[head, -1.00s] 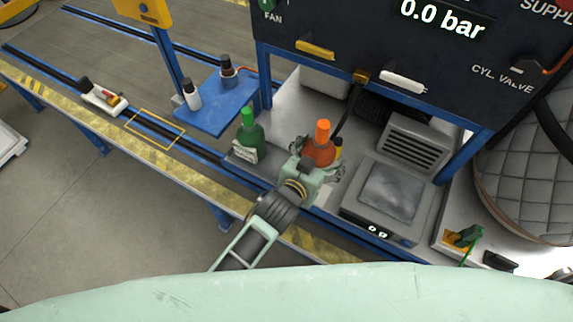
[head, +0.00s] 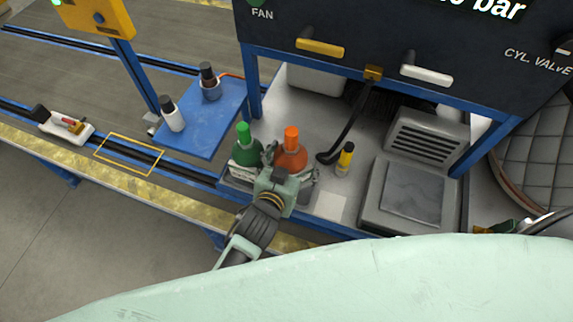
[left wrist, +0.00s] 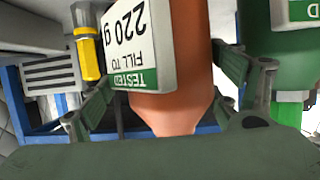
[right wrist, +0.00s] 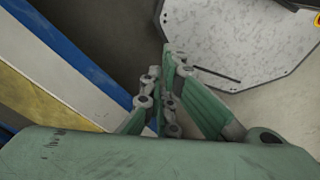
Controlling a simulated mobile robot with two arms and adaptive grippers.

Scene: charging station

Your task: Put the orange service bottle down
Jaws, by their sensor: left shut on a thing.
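The orange service bottle (head: 291,158), with an orange cap, is in my left gripper (head: 287,172), close to the right of the green bottle (head: 245,152). In the left wrist view the orange bottle (left wrist: 190,50) fills the space between the fingers, its "220 g" label showing. The green bottle (left wrist: 285,35) is just outside the finger on the right there. The gripper hides the orange bottle's base, so I cannot tell whether it touches the surface below. My right gripper (right wrist: 168,85) is empty, its fingers close together, away from the bottles.
A grey scale (head: 415,195) is on the bench to the right. A yellow-and-black cylinder (head: 345,159) and a black hose (head: 345,125) are just right of the bottle. A blue shelf (head: 205,125) with two small bottles is at the left. The console (head: 400,45) overhangs behind.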

